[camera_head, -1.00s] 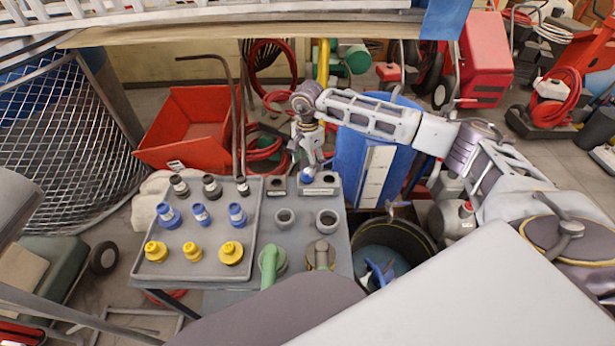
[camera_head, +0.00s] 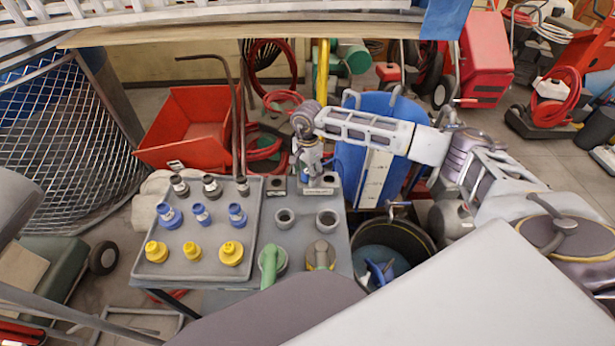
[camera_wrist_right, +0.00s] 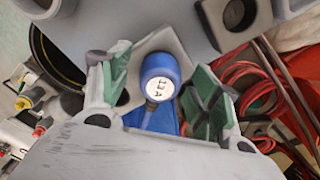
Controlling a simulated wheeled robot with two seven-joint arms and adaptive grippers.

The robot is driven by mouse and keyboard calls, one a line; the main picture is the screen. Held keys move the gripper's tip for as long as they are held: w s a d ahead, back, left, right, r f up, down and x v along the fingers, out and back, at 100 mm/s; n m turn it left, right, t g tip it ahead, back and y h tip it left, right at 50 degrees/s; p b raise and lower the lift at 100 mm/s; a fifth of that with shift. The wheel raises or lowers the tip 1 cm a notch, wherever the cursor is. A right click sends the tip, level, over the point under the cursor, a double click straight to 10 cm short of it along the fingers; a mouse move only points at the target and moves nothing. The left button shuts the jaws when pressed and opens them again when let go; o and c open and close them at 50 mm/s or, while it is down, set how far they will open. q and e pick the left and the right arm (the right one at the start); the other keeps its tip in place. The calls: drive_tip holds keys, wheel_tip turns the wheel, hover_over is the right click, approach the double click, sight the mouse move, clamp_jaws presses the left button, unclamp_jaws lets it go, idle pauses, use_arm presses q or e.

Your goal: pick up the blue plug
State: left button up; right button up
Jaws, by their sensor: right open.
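A blue plug (camera_wrist_right: 160,75) with a white lettered end shows in the right wrist view. In the head view my right gripper (camera_head: 309,178) points down over the back of the grey bench, beside the small grey holder blocks, and mostly hides this plug. Three other blue plugs (camera_head: 201,214) stand in the middle row of the grey tray (camera_head: 215,264). My left gripper is not in view.
The tray also holds grey plugs (camera_head: 212,187) behind and yellow plugs (camera_head: 192,251) in front. Two grey ring sockets (camera_head: 327,220) and a green-handled fitting (camera_head: 270,264) are on the bench. A dark bucket (camera_head: 428,241) stands right of the bench; a red bin (camera_head: 190,120) is behind.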

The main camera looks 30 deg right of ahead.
sight(307, 171)
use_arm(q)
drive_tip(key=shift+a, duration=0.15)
use_arm(e)
drive_tip(key=c, duration=1.1)
drive_tip(key=shift+r, duration=0.35)
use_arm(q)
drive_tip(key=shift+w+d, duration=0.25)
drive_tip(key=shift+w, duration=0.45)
use_arm(e)
drive_tip(key=shift+r, duration=4.7)
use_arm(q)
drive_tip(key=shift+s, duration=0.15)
